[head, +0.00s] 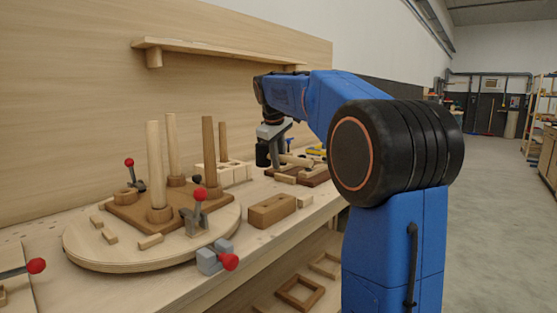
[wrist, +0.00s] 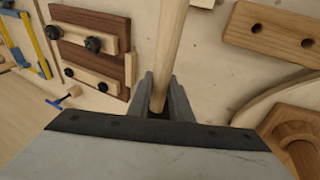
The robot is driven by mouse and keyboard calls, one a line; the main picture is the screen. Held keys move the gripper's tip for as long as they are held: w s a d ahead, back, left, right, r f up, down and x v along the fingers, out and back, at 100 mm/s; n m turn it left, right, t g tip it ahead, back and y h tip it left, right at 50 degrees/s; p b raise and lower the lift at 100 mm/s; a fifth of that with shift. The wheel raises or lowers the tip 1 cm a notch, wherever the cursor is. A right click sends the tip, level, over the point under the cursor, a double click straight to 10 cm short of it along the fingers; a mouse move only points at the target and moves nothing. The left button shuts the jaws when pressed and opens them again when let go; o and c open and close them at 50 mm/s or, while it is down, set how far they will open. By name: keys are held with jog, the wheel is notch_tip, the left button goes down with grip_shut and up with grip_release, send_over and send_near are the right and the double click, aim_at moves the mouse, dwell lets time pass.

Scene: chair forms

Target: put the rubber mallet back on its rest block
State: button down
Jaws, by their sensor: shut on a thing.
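My gripper (head: 279,158) is shut on the pale wooden handle of the rubber mallet (head: 297,160) and holds it over the bench. The mallet's black head shows just left of the fingers in the head view. In the wrist view the handle (wrist: 170,50) runs upward from between the fingers (wrist: 160,108), and the mallet head is hidden there. A brown block with two holes (head: 272,211) lies near the bench's front edge; it also shows at the upper right of the wrist view (wrist: 275,32). I cannot tell which block is the rest block.
A round wooden board (head: 100,255) at left carries upright posts and red-knobbed clamps. A pale slotted block (head: 224,174) stands behind the brown block. Dark boards with black knobs (wrist: 90,18) and a blue-and-yellow clamp (wrist: 35,45) lie on the other side of the gripper.

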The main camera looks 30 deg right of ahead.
jog(key=shift+f, duration=4.8)
